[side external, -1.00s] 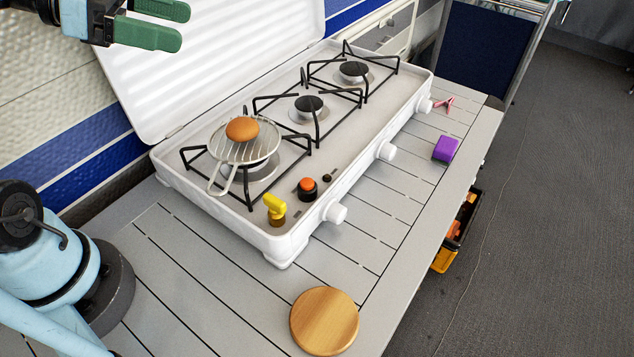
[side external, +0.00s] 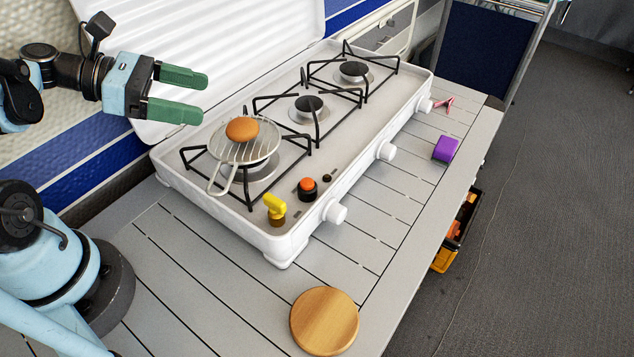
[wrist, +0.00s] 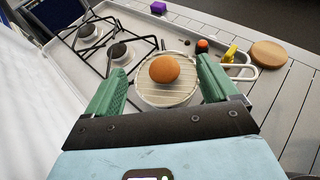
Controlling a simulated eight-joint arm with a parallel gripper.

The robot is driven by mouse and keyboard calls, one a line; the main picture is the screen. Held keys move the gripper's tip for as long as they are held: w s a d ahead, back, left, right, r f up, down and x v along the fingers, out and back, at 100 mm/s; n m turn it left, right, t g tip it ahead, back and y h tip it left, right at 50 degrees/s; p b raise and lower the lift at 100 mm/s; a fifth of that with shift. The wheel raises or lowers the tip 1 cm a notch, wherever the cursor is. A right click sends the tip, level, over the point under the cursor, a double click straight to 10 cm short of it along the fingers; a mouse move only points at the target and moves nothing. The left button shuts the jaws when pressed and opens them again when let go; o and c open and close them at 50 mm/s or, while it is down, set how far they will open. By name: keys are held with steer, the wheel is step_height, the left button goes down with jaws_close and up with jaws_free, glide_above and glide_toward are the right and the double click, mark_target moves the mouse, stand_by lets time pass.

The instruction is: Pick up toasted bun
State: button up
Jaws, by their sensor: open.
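The toasted bun (side external: 242,129) is a round, orange-brown bun. It lies on a round wire toasting rack (side external: 226,152) over the nearest burner of the white stove. My gripper (side external: 192,95) is open and empty, with green fingers, above and to the left of the bun. In the wrist view the bun (wrist: 164,69) shows beyond the two green fingertips (wrist: 160,82), roughly centred between them. The fingers are apart from the bun.
The white stove (side external: 262,232) has black pan supports and two other bare burners. Its raised lid (side external: 230,55) stands behind. A yellow object (side external: 274,205) and an orange-topped black object (side external: 307,187) stand at its front. A wooden disc (side external: 324,320) and a purple block (side external: 446,148) lie on the slatted table.

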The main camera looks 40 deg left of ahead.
mark_target(228, 127)
steer(key=shift+f, duration=2.05)
steer(key=shift+f, duration=0.1)
steer(key=shift+x, duration=2.5)
steer(key=shift+f, duration=0.1)
steer(key=shift+c, duration=0.3)
steer(key=c, duration=1.1)
